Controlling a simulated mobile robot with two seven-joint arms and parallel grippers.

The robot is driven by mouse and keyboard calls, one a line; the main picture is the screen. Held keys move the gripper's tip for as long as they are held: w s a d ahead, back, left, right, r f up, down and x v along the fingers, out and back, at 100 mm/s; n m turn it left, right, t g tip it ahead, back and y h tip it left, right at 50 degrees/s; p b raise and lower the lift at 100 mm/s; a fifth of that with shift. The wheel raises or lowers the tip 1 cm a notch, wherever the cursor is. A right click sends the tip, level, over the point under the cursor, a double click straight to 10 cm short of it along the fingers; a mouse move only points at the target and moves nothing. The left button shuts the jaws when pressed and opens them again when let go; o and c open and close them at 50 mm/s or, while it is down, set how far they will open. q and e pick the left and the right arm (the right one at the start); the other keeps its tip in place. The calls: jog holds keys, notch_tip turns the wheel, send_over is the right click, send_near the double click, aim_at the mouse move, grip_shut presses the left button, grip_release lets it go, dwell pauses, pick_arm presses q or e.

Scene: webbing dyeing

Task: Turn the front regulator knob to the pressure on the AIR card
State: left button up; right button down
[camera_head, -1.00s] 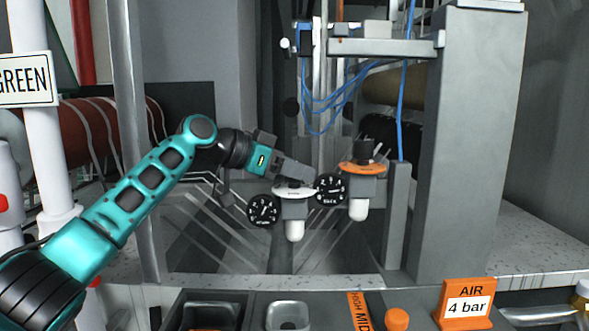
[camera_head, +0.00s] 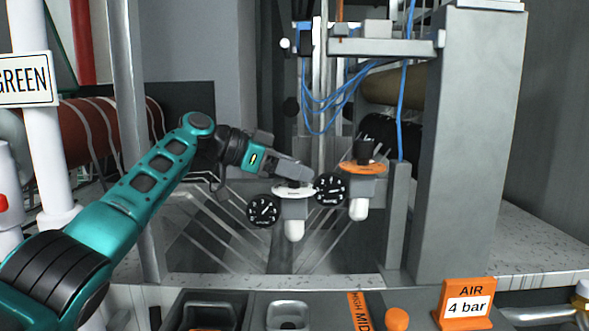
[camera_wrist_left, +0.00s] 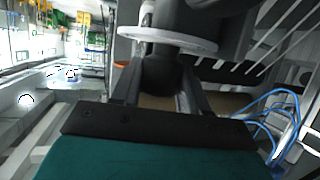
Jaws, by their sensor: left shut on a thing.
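The front regulator (camera_head: 294,228) has a white disc (camera_head: 284,192) and a clear white bowl below. Its black knob sits above the disc, mostly hidden by my left gripper (camera_head: 297,174). My left gripper is shut on this knob from the left. In the left wrist view the dark knob (camera_wrist_left: 162,78) is between the fingers, with the white disc (camera_wrist_left: 168,39) beside it. A round black gauge (camera_head: 263,211) is left of the front regulator; its needle is too small to read surely. The orange AIR card (camera_head: 467,304) reads "4 bar". My right gripper is not in view.
A second regulator with an orange disc (camera_head: 362,168) and black knob stands behind to the right, with its own gauge (camera_head: 330,189). Blue hoses (camera_head: 335,105) hang above. A grey column (camera_head: 462,150) stands at right. Trays and an orange knob (camera_head: 397,319) are in front.

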pick_arm(q)
jog(key=o, duration=0.7)
jog(key=shift+a, duration=0.1)
jog(key=b+v, duration=0.1)
jog(key=v, duration=1.1)
jog(key=shift+s+a+r, duration=0.1)
jog(key=shift+s+a, duration=0.1)
jog(key=shift+a, duration=0.15)
